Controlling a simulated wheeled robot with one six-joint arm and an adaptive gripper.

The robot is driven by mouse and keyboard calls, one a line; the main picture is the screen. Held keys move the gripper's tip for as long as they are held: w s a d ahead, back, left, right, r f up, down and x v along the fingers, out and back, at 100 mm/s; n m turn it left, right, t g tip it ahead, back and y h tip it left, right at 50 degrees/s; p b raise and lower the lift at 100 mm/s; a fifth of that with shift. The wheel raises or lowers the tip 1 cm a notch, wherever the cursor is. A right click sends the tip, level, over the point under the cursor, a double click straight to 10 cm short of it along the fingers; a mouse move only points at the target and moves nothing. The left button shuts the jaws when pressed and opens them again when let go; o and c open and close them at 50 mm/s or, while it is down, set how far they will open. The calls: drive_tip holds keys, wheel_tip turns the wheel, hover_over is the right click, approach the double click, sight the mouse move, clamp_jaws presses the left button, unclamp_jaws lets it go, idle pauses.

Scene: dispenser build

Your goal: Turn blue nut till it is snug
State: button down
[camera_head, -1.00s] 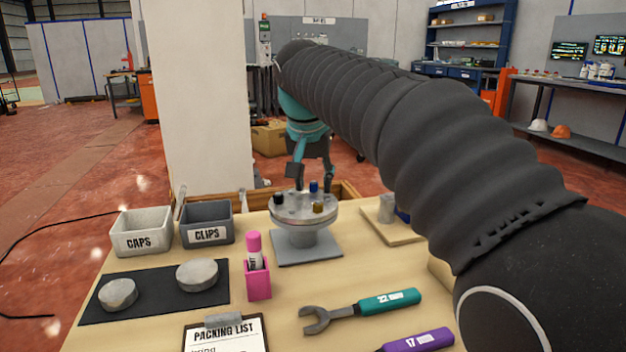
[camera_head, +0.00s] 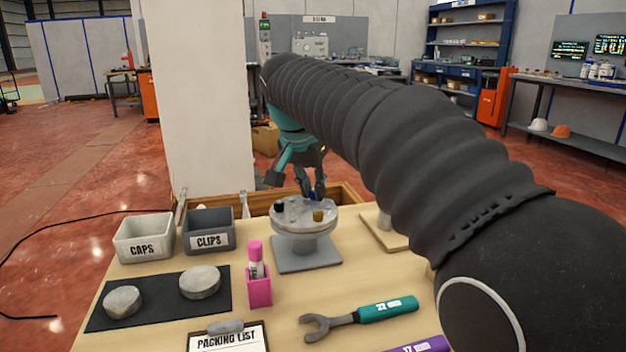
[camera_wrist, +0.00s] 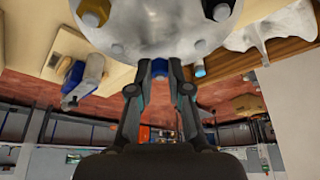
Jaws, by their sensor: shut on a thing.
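The round grey metal plate (camera_head: 290,219) stands on a pedestal with a square grey base on the table. The blue nut (camera_head: 312,197) is at the plate's far edge, mostly hidden by my fingers. My gripper (camera_head: 314,188) reaches down from behind the plate and is shut on the blue nut. In the wrist view the blue nut (camera_wrist: 160,68) shows between the two fingers (camera_wrist: 160,78), beside the plate's rim (camera_wrist: 150,48). A black nut (camera_head: 279,208) and a brass nut (camera_head: 318,215) sit elsewhere on the plate.
A pink holder with a marker (camera_head: 259,287) is in front of the plate. A teal-handled wrench (camera_head: 385,310) lies front right. A wooden tray (camera_head: 345,196) is behind the plate.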

drive_tip(key=m+p, duration=0.1)
drive_tip(key=m, duration=0.1)
drive_tip(key=m+g+h+p, duration=0.1)
drive_tip(key=m, duration=0.1)
drive_tip(key=shift+w+a+m, duration=0.15)
drive_tip(key=shift+m, duration=0.15)
drive_tip(key=m+g, duration=0.1)
drive_tip(key=m, duration=0.1)
drive_tip(key=m+g+h, duration=0.1)
drive_tip(key=m, duration=0.2)
drive_tip(key=shift+w+m, duration=0.1)
drive_tip(key=shift+m, duration=0.2)
drive_tip(key=c, duration=1.1)
unclamp_jaws()
drive_tip(key=shift+a, duration=0.1)
drive_tip(key=shift+v, duration=3.75)
